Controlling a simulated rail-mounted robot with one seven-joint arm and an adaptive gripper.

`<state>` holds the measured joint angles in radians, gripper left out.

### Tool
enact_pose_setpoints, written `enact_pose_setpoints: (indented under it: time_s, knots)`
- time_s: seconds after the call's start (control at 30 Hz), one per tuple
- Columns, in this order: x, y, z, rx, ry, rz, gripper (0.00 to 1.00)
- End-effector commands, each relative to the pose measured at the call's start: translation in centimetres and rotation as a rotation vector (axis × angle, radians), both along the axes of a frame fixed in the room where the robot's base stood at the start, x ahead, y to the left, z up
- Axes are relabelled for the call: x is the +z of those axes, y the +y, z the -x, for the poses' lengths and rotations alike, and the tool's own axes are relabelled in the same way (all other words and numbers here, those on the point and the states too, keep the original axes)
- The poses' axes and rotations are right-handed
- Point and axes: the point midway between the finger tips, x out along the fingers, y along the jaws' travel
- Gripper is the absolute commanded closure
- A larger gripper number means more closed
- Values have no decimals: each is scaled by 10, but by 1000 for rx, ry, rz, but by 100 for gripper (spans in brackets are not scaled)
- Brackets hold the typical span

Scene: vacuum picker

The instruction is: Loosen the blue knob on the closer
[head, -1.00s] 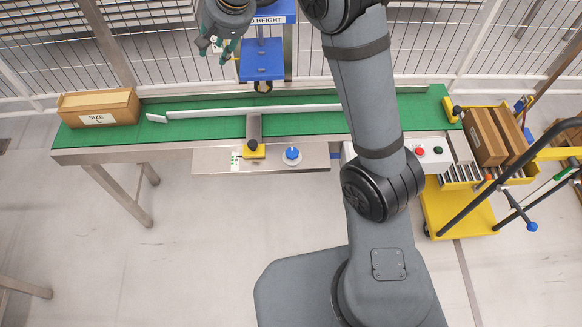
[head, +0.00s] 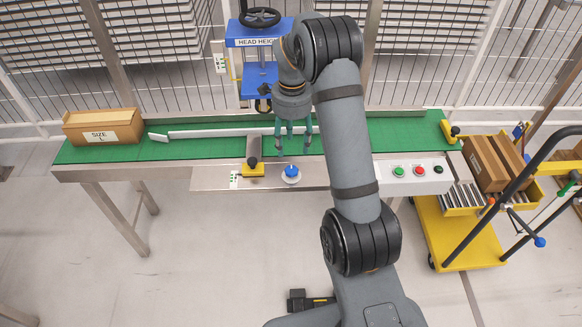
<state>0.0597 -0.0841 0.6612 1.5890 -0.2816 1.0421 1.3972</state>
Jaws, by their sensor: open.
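The blue knob (head: 291,170) stands upright on a round pale base on the metal side plate (head: 215,178) at the front of the conveyor. My gripper (head: 293,148) points down, with its green-grey fingers spread and nothing between them. In the picture the fingertips are just above the knob, over the front part of the green belt. They look apart from the knob, but the height gap is hard to judge. The blue closer head (head: 259,75), labelled for head height, stands behind the belt, partly hidden by my arm.
A black-and-yellow clamp (head: 252,168) sits left of the knob. A white guide rail (head: 210,133) crosses the green belt. A size L carton (head: 104,127) lies at the left end. A button box (head: 415,178) is on the right, near a yellow cart (head: 468,235).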

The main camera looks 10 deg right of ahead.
Motion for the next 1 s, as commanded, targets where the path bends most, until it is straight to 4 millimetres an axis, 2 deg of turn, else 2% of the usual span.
enact_pose_setpoints:
  time_s: [0.1,0.23,0.5,0.7,1.0]
  knots:
    - [-2,1,1,-93,3,-1,49]
    - [-13,1,1,-116,5,-1,49]
    - [-62,1,1,-112,5,-1,49]
    - [-91,1,1,-113,2,-1,49]
    - [-104,1,0,-112,0,-2,49]
